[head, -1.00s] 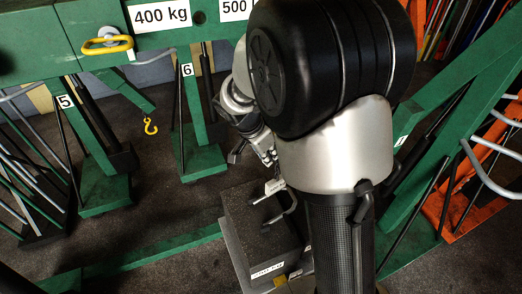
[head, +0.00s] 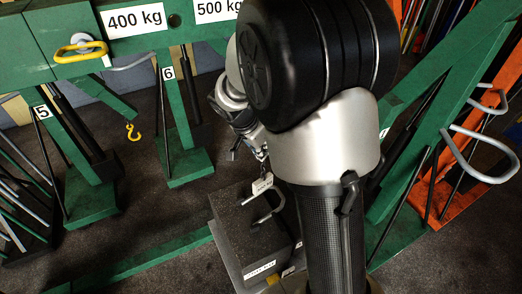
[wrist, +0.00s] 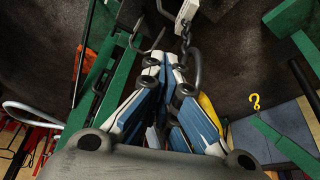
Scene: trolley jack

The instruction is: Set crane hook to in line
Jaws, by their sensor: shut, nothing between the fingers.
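A small yellow crane hook (head: 132,131) hangs below the end of a green bar in the head view. It also shows in the wrist view (wrist: 254,101), at the right and apart from the fingers. My gripper (wrist: 165,65) is shut and empty, its fingertips together. A grey chain (wrist: 186,40) hangs right by the fingertips, with a dark curved link or handle beside it; I cannot tell whether they touch. A yellow curved part (wrist: 210,112) is partly hidden behind the fingers. In the head view my gripper (head: 255,145) is mostly hidden by my arm.
A dark block (head: 237,222) with bent handles and a white tag stands below my gripper. Green posts marked 5 and 6 stand at the left, under a green beam (head: 30,40) with a yellow handle (head: 80,48). Green frames and grey hooks stand at the right.

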